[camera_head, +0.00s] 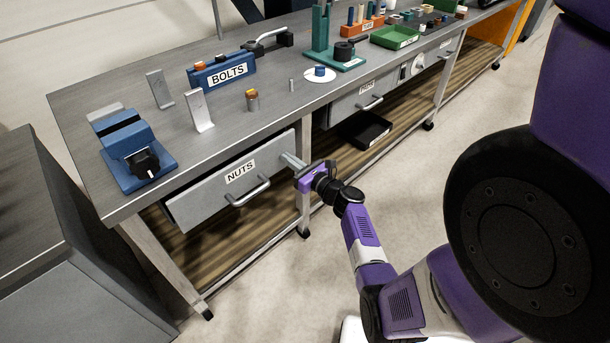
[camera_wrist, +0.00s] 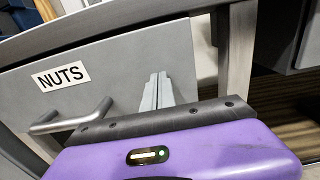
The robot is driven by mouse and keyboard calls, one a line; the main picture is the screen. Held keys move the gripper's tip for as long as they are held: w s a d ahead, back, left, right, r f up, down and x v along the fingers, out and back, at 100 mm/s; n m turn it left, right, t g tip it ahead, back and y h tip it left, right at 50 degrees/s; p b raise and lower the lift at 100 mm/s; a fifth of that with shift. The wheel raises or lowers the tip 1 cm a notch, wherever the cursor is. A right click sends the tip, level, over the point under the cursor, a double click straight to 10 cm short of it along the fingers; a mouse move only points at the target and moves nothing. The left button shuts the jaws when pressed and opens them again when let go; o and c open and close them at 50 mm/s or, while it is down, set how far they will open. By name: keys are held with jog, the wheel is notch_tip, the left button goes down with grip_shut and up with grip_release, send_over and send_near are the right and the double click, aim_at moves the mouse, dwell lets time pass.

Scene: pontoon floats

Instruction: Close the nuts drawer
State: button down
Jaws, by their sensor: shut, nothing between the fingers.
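The nuts drawer (camera_head: 225,186) is grey, with a white NUTS label (camera_head: 240,172) and a bar handle (camera_head: 248,191), under the left part of the workbench. Its front stands a little out from the bench edge, so it looks slightly open. My gripper (camera_head: 290,160) is at the right end of the drawer front, beside the handle and not around it. In the wrist view my closed fingers (camera_wrist: 157,92) point at the drawer front (camera_wrist: 130,72), right of the handle (camera_wrist: 72,120). I cannot tell whether the fingertips touch the front.
The workbench (camera_head: 230,110) carries a blue vise (camera_head: 135,150), a blue BOLTS bin (camera_head: 222,75) and a green tray (camera_head: 395,37). A second drawer (camera_head: 362,98) is farther right. A black tray (camera_head: 365,129) sits below it. The floor in front is clear.

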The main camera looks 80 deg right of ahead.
aim_at(279, 152)
jog(key=b+x, duration=0.1)
jog(key=x, duration=0.3)
jog(key=shift+w, duration=0.1)
jog(key=shift+w+d+r, duration=0.15)
jog(key=shift+w, duration=0.05)
jog(key=shift+w, duration=0.1)
